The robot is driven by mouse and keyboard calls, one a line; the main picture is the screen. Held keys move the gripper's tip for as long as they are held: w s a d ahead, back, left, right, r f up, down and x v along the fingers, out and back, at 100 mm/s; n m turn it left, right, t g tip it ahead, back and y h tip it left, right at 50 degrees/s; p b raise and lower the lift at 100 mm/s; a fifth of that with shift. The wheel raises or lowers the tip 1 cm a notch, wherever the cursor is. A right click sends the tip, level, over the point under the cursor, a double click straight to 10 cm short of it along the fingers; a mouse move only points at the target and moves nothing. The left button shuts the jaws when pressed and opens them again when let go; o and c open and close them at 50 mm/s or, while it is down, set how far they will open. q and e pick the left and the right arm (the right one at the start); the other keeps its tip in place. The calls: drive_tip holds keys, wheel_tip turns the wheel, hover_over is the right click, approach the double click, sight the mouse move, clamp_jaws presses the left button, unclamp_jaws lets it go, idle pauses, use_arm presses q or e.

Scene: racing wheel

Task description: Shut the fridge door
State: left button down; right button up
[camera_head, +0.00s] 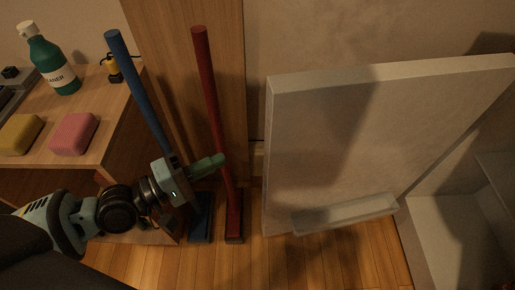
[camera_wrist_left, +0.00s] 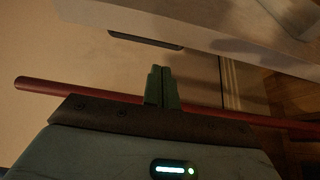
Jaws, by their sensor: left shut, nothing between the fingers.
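The fridge door (camera_head: 335,140) stands open as a large pale panel right of centre in the head view. A narrow pale ledge or bin (camera_head: 345,213) sits low on its visible face. Part of the fridge body (camera_head: 455,235) shows at the lower right. My left gripper (camera_head: 218,161) is shut and empty, left of the door and apart from it, in front of the red pole. In the left wrist view the shut green fingers (camera_wrist_left: 162,72) point toward a pale surface that I take as the door (camera_wrist_left: 215,40). My right gripper is not in view.
A red pole (camera_head: 208,90) and a blue pole (camera_head: 137,90) stand close beside my left gripper. A wooden shelf unit (camera_head: 92,88) at the left holds a green bottle (camera_head: 50,62), a pink sponge (camera_head: 73,133) and a yellow sponge (camera_head: 20,134). Bare wood floor (camera_head: 290,262) lies below the door.

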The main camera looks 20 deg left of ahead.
use_arm(q)
drive_tip(key=shift+w, duration=0.15)
drive_tip(key=p+x, duration=0.1)
drive_tip(key=x, duration=0.9)
idle(0.4)
